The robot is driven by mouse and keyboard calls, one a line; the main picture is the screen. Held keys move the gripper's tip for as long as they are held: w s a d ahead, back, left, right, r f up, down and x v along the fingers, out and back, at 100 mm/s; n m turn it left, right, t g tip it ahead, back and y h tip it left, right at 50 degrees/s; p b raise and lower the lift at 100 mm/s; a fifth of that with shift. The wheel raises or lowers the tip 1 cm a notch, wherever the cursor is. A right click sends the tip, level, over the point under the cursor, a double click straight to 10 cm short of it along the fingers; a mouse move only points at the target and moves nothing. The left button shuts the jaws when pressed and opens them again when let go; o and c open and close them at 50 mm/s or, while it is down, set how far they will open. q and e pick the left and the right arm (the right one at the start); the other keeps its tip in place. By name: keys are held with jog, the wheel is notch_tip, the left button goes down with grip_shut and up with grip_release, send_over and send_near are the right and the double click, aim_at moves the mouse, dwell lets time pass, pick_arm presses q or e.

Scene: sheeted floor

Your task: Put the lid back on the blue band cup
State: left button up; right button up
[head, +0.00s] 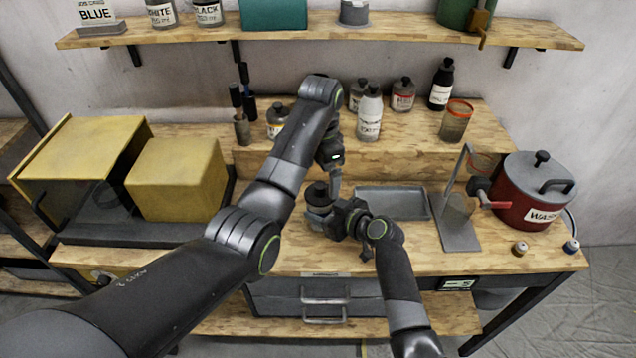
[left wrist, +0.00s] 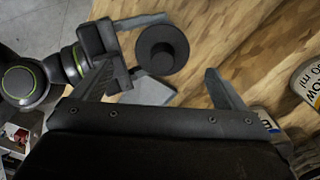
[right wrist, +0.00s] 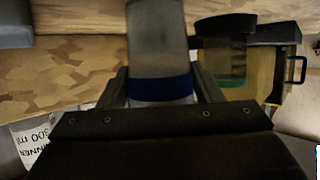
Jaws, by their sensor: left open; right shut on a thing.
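The blue band cup (right wrist: 160,50) is grey and translucent with a blue band, held between the fingers of my right gripper (right wrist: 160,85). The black round lid (left wrist: 162,50) with a centre knob shows from above in the left wrist view, between the right gripper's fingers. In the head view the lid (head: 317,194) appears on top of the held cup; whether it is fully seated I cannot tell. My left gripper (head: 335,186) is open just above and beside the lid, with no finger clearly touching it. My left arm hides part of the bench.
A grey tray (head: 395,204) lies right of the grippers. A red band cup (head: 456,120) and several bottles (head: 369,115) stand on the raised shelf. A red pot (head: 535,195) is at right, a yellow box (head: 178,178) at left.

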pick_arm(q)
jog(key=shift+a+r, duration=0.2)
jog(key=shift+r, duration=1.15)
jog(key=shift+w, duration=0.1)
pick_arm(e)
jog(key=o, duration=1.4)
pick_arm(q)
jog(key=shift+a+f, duration=0.1)
pick_arm(e)
jog(key=shift+o, duration=0.2)
jog(key=shift+s+d, duration=0.1)
pick_arm(q)
notch_tip(320, 180, down, 3)
jog(key=b, duration=0.3)
jog(key=shift+f, duration=0.1)
pick_arm(e)
jog(key=v, duration=1.7)
jog(key=shift+s, duration=0.1)
